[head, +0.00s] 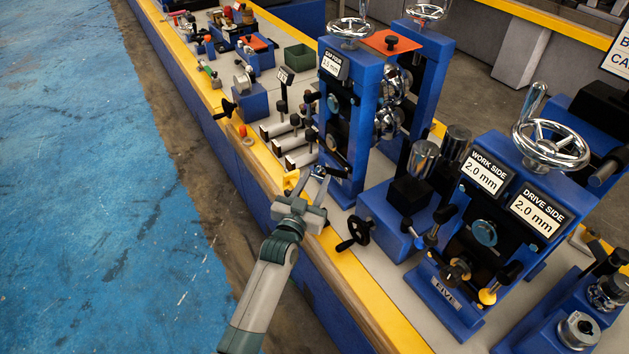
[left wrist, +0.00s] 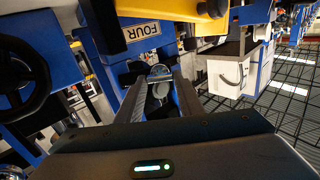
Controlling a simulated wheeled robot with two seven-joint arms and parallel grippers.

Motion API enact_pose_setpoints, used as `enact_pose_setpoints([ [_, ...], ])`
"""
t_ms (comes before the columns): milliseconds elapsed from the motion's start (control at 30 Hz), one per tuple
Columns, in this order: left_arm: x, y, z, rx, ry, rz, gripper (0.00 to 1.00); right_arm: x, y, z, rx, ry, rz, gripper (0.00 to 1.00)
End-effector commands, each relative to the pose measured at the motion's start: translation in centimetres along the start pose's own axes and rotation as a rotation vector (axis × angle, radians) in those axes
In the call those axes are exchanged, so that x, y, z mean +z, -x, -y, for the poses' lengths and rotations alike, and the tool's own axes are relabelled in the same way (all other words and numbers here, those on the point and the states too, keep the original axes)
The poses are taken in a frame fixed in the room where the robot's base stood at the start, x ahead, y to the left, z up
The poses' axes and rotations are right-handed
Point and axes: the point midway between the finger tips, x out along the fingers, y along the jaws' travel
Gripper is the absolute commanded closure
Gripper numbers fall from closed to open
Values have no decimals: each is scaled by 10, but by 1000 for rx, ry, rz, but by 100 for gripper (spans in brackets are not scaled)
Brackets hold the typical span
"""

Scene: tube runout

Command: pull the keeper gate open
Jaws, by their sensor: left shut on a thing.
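My left gripper (head: 322,174) reaches in over the yellow front edge of the bench, at the foot of the tall blue roll stand (head: 345,120). In the left wrist view its two fingers close in on a small round grey-blue piece (left wrist: 160,71), below a blue block with a FOUR label (left wrist: 141,30). The gripper is shut on this piece, which looks like the handle of the keeper gate. The gate itself is largely hidden by the gripper, and I cannot tell how far it stands open. My right gripper is in neither view.
A yellow part (head: 292,183) sits right beside the gripper. The blue floor (head: 100,200) at the left is clear.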

Motion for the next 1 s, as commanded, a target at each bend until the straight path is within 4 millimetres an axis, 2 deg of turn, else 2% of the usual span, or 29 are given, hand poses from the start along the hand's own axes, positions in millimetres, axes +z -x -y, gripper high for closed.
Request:
enact_pose_setpoints([
  [167, -1, 0, 0, 0, 0, -2, 100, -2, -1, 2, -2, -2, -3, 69],
  [200, -1, 0, 0, 0, 0, -2, 56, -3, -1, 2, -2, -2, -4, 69],
  [233, -1, 0, 0, 0, 0, -2, 49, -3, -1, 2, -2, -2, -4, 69],
  [267, -1, 0, 0, 0, 0, -2, 47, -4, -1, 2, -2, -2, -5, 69],
  [667, 0, 3, 0, 0, 0, -1, 47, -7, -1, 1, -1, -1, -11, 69],
  [867, 2, 18, 0, 0, 0, 1, 47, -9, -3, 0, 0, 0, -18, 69],
  [1000, 2, 39, 0, 0, 0, 1, 47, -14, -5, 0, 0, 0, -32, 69],
])
